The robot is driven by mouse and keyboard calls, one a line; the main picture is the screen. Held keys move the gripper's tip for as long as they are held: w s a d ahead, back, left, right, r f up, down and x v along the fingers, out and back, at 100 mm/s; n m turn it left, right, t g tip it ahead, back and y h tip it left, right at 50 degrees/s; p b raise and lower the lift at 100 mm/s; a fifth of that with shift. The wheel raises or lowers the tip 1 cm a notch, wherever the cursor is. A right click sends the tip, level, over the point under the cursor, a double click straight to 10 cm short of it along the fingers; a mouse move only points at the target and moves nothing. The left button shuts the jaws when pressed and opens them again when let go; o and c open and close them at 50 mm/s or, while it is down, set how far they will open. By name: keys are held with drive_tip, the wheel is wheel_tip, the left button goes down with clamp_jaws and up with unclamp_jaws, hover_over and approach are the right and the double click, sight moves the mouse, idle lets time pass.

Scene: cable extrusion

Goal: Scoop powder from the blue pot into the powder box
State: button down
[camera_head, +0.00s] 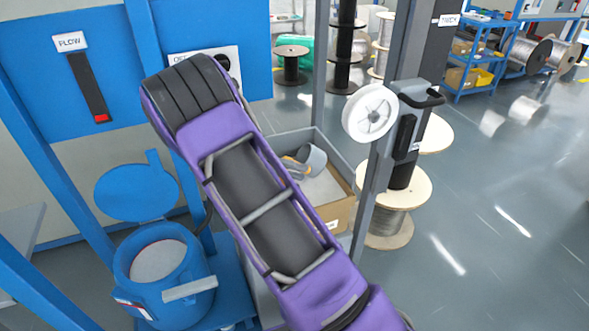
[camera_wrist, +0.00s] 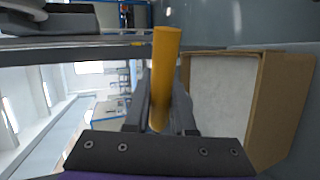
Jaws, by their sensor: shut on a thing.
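The blue pot (camera_head: 165,275) stands at the lower left in the head view, its round lid (camera_head: 137,192) swung open, with pale powder inside. The powder box (camera_head: 340,212) is a brown cardboard box holding pale powder; it also shows at the right of the wrist view (camera_wrist: 268,105). In the wrist view my gripper (camera_wrist: 160,112) is shut on the yellow handle of the scoop (camera_wrist: 166,60). In the head view the scoop's grey cup (camera_head: 314,160) appears over the box area. Much of my gripper is hidden behind my purple arm there. The cup's contents cannot be seen.
The box sits in a larger grey bin (camera_head: 340,150) beside a grey post (camera_head: 378,150) with a white spool (camera_head: 370,113). A blue frame and panel (camera_head: 40,90) stand at the left. Open floor (camera_head: 500,220) lies to the right.

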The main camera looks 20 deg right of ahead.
wheel_tip(320, 180, up, 5)
drive_tip(key=t+y+p, duration=0.1)
drive_tip(key=y+p, duration=0.1)
drive_tip(key=y, duration=0.3)
drive_tip(key=t+y+p, duration=0.2)
drive_tip(key=y, duration=0.3)
drive_tip(key=shift+f, duration=0.2)
drive_tip(key=shift+s, duration=0.1)
idle(0.4)
